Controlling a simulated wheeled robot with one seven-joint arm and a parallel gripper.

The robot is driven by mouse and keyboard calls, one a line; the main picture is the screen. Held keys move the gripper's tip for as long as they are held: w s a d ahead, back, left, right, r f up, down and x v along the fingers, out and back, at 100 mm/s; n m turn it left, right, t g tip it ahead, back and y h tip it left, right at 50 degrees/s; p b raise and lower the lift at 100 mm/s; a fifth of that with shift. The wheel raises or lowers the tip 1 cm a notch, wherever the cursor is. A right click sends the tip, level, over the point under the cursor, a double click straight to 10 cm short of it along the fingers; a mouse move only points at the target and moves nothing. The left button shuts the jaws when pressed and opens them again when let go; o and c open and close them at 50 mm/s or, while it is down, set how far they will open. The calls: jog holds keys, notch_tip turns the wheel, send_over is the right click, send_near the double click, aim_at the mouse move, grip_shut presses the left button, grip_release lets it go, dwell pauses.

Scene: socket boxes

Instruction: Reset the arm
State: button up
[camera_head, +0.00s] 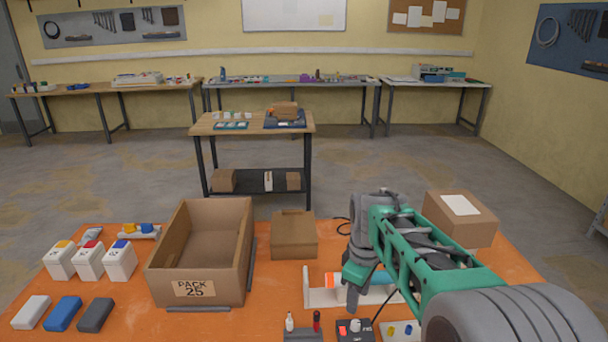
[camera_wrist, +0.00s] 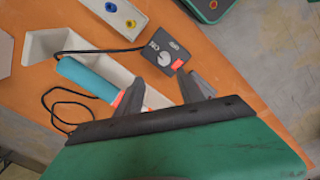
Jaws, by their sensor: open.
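My green and grey arm reaches in from the lower right in the head view, over the right part of the orange table (camera_head: 265,328). Its wrist bends down above a white holder (camera_head: 308,290). My fingertips cannot be made out clearly in that view. In the wrist view my gripper (camera_wrist: 160,82) is open, its two dark fingers apart with nothing between them. A teal cylinder (camera_wrist: 88,76) with a red-orange end lies in the white holder, close to the left finger. A black control box (camera_wrist: 160,58) with a knob and red switch lies just beyond the fingertips.
An open carton marked PACK 25 (camera_head: 195,289), a smaller brown box (camera_head: 294,236) and a labelled box (camera_head: 460,218) stand on the table. White containers (camera_head: 90,262) and several blocks (camera_head: 64,312) are at left. A socket plate (camera_head: 400,332) lies near the front edge.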

jog(key=s+f+m, duration=0.2)
jog(key=m, duration=0.1)
jog(key=s+f+m, duration=0.2)
jog(key=f+m, duration=0.1)
jog(key=shift+g, duration=0.3)
jog(key=s+r+m+t, duration=0.2)
jog(key=s+m, duration=0.2)
jog(key=s, duration=0.8)
jog(key=shift+t, duration=0.9)
jog(key=r, duration=0.5)
jog(key=shift+w+a, duration=0.1)
jog(key=shift+w, duration=0.3)
jog(key=shift+c, duration=0.4)
